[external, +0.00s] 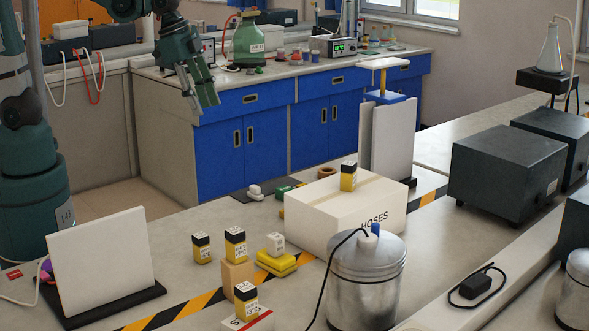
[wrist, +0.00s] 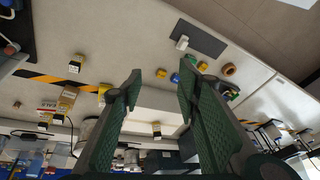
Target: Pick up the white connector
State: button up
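A small white connector-like piece (external: 255,191) lies on a dark flat mat (external: 240,196) on the bench, left of the white box. It also shows in the wrist view (wrist: 182,43), at the upper right on the mat. Another small white block (external: 276,242) sits on a yellow stack in front of the box; I cannot tell for certain which one is the connector. My gripper (external: 203,100) hangs high above the bench, pointing down. In the wrist view its two fingers (wrist: 161,82) are spread apart with nothing between them.
A metal canister (external: 366,280), a white upright panel (external: 101,262) and small coloured pieces near the mat are obstacles.

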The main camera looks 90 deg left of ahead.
jog(key=w+a+f+m+g, duration=0.2)
jog(key=w+a+f, duration=0.2)
jog(key=w+f, duration=0.45)
jog(key=m+g+b, duration=0.1)
jog(key=m, duration=0.1)
send_over(255, 186)
jog(key=f, duration=1.1)
jog(key=shift+s+d+f, duration=0.2)
jog(key=shift+d+f, duration=0.1)
jog(key=shift+d, duration=0.05)
jog(key=shift+w+a+f+g, duration=0.15)
jog(key=shift+f+g, duration=0.15)
jog(key=shift+f, duration=0.15)
jog(key=shift+f+b, duration=0.4)
jog(key=shift+f, duration=0.9)
jog(key=shift+f, duration=0.1)
jog(key=shift+a+f+b, duration=0.1)
jog(key=shift+f+b, duration=0.25)
jog(key=shift+f, duration=2.15)
jog(key=shift+c, duration=0.5)
